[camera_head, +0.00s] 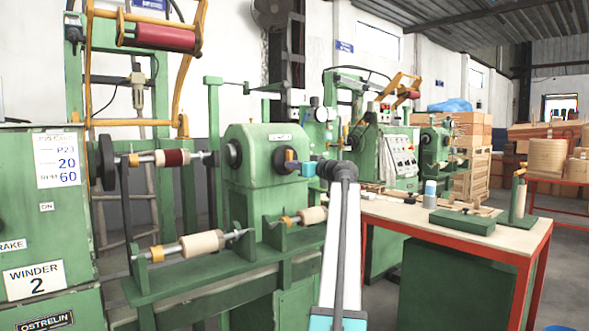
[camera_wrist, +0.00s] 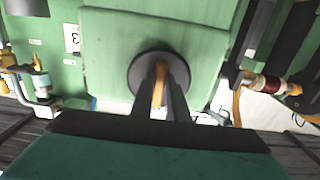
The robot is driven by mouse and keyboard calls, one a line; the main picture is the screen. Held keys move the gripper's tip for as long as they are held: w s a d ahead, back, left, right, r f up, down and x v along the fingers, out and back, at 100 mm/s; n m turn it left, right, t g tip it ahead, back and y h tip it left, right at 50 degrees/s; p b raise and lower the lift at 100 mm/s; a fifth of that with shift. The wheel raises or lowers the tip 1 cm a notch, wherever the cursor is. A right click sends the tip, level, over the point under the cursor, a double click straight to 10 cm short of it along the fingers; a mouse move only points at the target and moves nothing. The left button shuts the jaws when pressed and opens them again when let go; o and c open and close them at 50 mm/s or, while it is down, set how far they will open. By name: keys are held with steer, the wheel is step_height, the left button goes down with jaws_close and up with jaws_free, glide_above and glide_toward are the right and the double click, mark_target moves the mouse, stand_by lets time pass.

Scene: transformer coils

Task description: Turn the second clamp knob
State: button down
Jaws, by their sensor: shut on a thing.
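An orange clamp knob (camera_head: 289,157) sticks out from a dark round disc on the side of the green winder housing (camera_head: 262,178). My gripper (camera_head: 303,167) is at this knob. In the wrist view the two dark fingers of my gripper (camera_wrist: 161,82) are shut on either side of the orange knob (camera_wrist: 158,88), in front of the black disc (camera_wrist: 150,66). The fingers hide the knob's edges. The knob's bar looks nearly upright in the wrist view. I cannot tell from its look whether it is the second one.
A spindle with a dark red coil (camera_head: 173,158) runs left of the housing. Pale coils (camera_head: 203,245) rest on the lower green bench. A red-framed table (camera_head: 450,231) stands to the right with a green block (camera_head: 462,222) on it.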

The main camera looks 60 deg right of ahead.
steer(key=c, duration=1.7)
jaws_free()
steer(key=shift+s, duration=0.1)
steer(key=shift+p+v, duration=1.75)
steer(key=shift+v, duration=5.1)
